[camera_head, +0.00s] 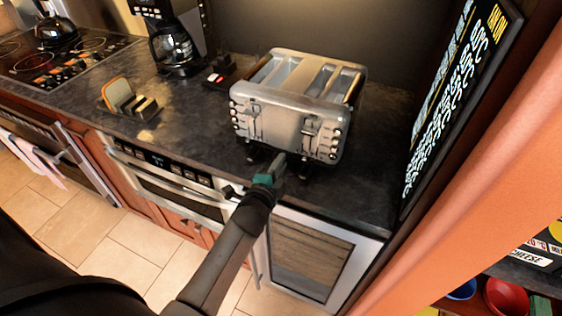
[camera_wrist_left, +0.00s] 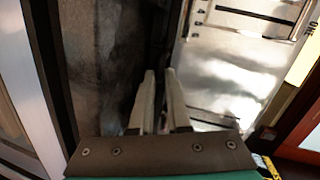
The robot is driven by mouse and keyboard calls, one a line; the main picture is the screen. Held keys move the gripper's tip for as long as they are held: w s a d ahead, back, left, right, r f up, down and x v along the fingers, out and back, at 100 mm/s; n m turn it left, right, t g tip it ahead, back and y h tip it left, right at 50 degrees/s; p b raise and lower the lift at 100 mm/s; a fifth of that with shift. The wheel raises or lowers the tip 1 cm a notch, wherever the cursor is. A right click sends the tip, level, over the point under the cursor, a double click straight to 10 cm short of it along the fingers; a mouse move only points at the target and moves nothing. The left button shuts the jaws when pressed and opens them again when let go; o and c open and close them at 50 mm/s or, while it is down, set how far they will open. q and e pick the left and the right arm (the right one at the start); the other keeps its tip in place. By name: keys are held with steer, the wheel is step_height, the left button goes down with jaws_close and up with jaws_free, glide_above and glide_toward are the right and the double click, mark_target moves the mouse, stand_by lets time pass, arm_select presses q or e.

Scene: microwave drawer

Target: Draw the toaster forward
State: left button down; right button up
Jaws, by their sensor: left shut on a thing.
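The silver toaster (camera_head: 285,112) stands upright on the dark countertop, with its slots on top and its levers and knobs on the front face. My left gripper (camera_head: 279,161) is at the toaster's lower front edge, low over the counter. In the left wrist view the two fingers (camera_wrist_left: 159,78) are close together beside the toaster's shiny metal face (camera_wrist_left: 215,75). The gripper is shut on the toaster, at its lower front; the exact contact point is hard to see. My right gripper is not in view.
A coffee maker (camera_head: 172,42) and a toast rack (camera_head: 130,100) stand left of the toaster on the counter (camera_head: 195,115). A stove with a kettle (camera_head: 56,30) is farther left. A lettered board (camera_head: 455,95) bounds the right side. Bare counter lies before the toaster.

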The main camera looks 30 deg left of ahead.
arm_select(q)
steer(key=shift+s+f, duration=0.15)
steer(key=shift+f, duration=0.25)
steer(key=c, duration=1.2)
jaws_free()
steer(key=shift+c, duration=0.2)
steer(key=shift+o, duration=0.2)
steer(key=shift+r, duration=0.1)
steer(key=p+v, duration=0.1)
steer(key=v, duration=1.4)
steer(key=shift+r, duration=0.15)
steer(key=shift+s, duration=0.1)
